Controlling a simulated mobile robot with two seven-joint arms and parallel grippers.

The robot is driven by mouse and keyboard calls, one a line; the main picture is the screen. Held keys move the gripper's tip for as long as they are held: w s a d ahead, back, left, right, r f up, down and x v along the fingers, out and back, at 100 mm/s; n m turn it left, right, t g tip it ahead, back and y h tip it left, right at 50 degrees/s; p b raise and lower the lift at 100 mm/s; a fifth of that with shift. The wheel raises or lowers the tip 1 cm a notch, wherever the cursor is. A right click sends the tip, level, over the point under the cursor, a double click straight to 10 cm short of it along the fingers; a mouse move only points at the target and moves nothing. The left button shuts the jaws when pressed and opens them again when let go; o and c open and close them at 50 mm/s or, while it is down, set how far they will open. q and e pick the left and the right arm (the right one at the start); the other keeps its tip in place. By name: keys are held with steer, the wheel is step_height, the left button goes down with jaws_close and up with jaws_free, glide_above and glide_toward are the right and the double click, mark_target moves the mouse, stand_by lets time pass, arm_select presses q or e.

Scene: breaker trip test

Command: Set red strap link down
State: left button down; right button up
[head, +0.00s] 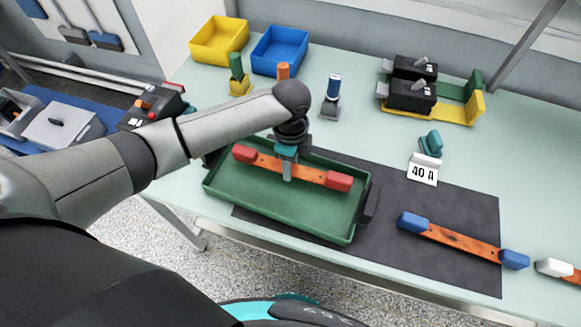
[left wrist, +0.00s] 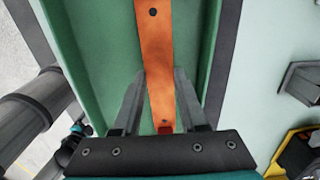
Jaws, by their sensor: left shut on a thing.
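The red strap link (head: 311,174) is an orange copper bar with red ends, held over the green tray (head: 222,186) in the head view. My left gripper (head: 287,172) is shut on the bar near its middle, from above. The left wrist view shows the orange bar (left wrist: 155,50) running between the two fingers of my left gripper (left wrist: 161,100), with the green tray floor behind it. I cannot tell whether the bar touches the tray floor. My right gripper is not in view.
A blue-ended strap link (head: 460,242) lies on the dark mat (head: 400,195), and a white-ended one (head: 556,268) lies at right. A 40 A card (head: 423,170), black breakers (head: 410,95), and yellow (head: 218,42) and blue (head: 279,52) bins stand farther back.

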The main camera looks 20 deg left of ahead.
arm_select(q)
steer(key=shift+f, duration=0.7)
steer(key=shift+f, duration=0.15)
steer(key=shift+c, duration=2.2)
jaws_free()
step_height(320, 180, up, 12)
steer(key=p, duration=0.2)
